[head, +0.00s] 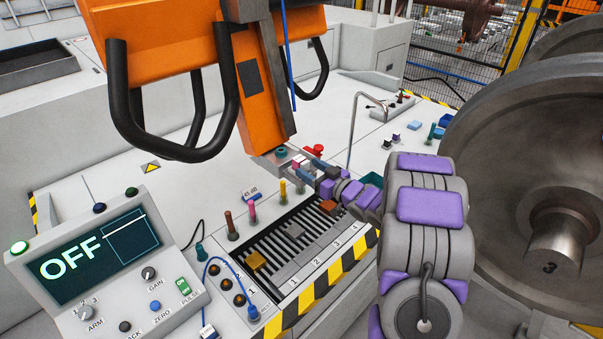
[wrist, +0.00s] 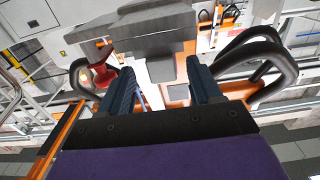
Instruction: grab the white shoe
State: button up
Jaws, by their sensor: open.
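A small whitish block (head: 298,162), which may be the white shoe, shows at the grey holder (head: 270,160) under the orange gantry head. My gripper (head: 306,168) is open right beside it, its dark blue fingers pointing at the holder. In the wrist view my gripper (wrist: 160,72) has its fingers apart, with a grey block (wrist: 165,68) hanging between and beyond the tips under a wider grey piece. I cannot tell whether this block is the white shoe in shade, or whether the fingers touch it. My arm hides part of the bench.
A slotted rack (head: 307,245) holds a yellow block (head: 254,261), a grey block (head: 294,232) and a brown block (head: 328,206). A red knob (wrist: 100,75) and black tube handles (wrist: 255,50) flank my gripper. A large wheel (head: 530,190) stands right.

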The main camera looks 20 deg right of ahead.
jog(key=shift+f+x, duration=0.2)
jog(key=shift+x, duration=1)
jog(key=shift+w+a+r, duration=0.15)
jog(key=shift+w+a, duration=0.05)
jog(key=shift+d, duration=0.1)
jog(key=shift+c, duration=0.3)
jog(key=shift+c, duration=1.4)
jog(key=c, duration=0.7)
jog(key=shift+c, duration=0.2)
jog(key=shift+r, duration=0.1)
